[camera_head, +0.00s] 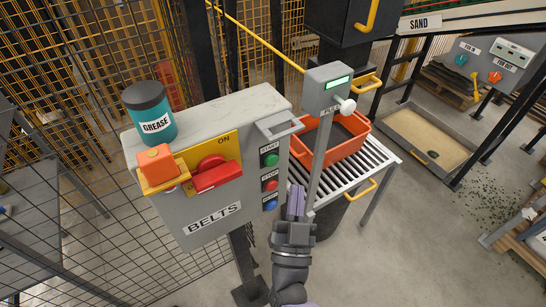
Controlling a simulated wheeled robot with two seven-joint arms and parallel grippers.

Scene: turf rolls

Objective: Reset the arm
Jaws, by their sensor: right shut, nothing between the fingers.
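My right arm comes in from the bottom centre, and my right gripper (295,203) points up the picture. Its fingers are shut together with nothing between them. The fingertips are in front of the roller stand, just right of the blue button (270,205) on the BELTS control box (212,217). I cannot tell whether they touch anything. My left gripper is not in view.
The BELTS box carries a red switch handle (217,177), green (271,159) and red (270,184) buttons, and a GREASE tub (148,112) on top. An orange crate (349,148) sits on the rollers behind. A mesh fence (70,185) stands left. Floor (440,245) is open at right.

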